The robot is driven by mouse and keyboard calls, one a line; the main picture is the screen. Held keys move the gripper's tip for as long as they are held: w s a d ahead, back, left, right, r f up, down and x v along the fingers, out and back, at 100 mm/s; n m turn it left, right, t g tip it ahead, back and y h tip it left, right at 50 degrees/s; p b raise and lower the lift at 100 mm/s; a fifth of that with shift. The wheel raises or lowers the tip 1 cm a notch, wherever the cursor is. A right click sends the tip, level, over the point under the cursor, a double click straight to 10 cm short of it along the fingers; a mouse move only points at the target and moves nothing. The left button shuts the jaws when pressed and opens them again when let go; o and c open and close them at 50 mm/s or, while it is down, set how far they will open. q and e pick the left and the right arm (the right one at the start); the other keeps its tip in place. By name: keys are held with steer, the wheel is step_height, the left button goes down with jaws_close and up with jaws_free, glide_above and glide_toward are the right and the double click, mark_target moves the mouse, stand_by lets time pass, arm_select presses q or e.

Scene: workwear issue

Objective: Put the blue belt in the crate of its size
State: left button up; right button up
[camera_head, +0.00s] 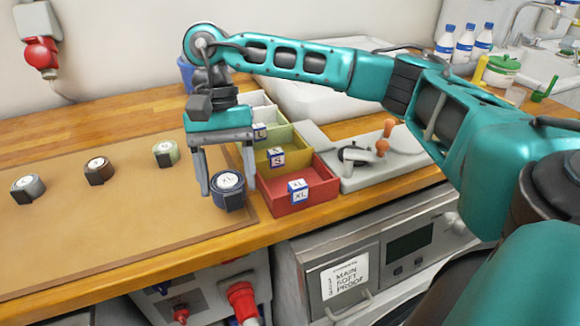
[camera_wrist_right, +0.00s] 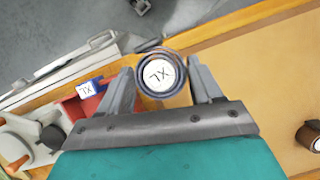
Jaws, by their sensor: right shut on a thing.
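My right gripper (camera_head: 226,192) is shut on the blue belt (camera_head: 228,194), a rolled dark blue coil with a white disc on top marked XL. The belt also shows between the two fingers in the right wrist view (camera_wrist_right: 160,75). It hangs over the mat's right end, just left of the red crate (camera_head: 320,196), whose front label reads XL. My left gripper is not in view.
Grey, brown and pale green rolled belts (camera_head: 28,188) (camera_head: 98,170) (camera_head: 166,153) lie on the brown mat (camera_head: 120,225). A grey board with an orange-handled tool (camera_head: 383,146) lies right of the crates. Bottles and a sink are at the back right.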

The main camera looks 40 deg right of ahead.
mark_target(234, 173)
steer(key=d+r+m, duration=0.1)
steer(key=m, duration=0.1)
steer(key=m+t+y, duration=0.1)
steer(key=m, duration=0.2)
steer(key=d+r+m+t+y, duration=0.1)
steer(key=m, duration=0.1)
steer(key=shift+w+d+r+p, duration=0.3)
steer(key=shift+p, duration=0.05)
steer(key=s+d+r+m+t+h+p, duration=0.1)
steer(key=d+r+m+t+h, duration=0.3)
steer(key=m, duration=0.9)
steer(key=s+d+r+m+t+h+p, duration=0.15)
steer(key=d+r+m, duration=0.55)
steer(key=m, duration=0.7)
steer(key=shift+t+h, duration=0.25)
step_height(234, 173, down, 16)
steer(key=b, duration=0.4)
steer(key=shift+w+r, duration=0.15)
steer(key=shift+f+b, duration=0.3)
steer(key=shift+f, duration=2)
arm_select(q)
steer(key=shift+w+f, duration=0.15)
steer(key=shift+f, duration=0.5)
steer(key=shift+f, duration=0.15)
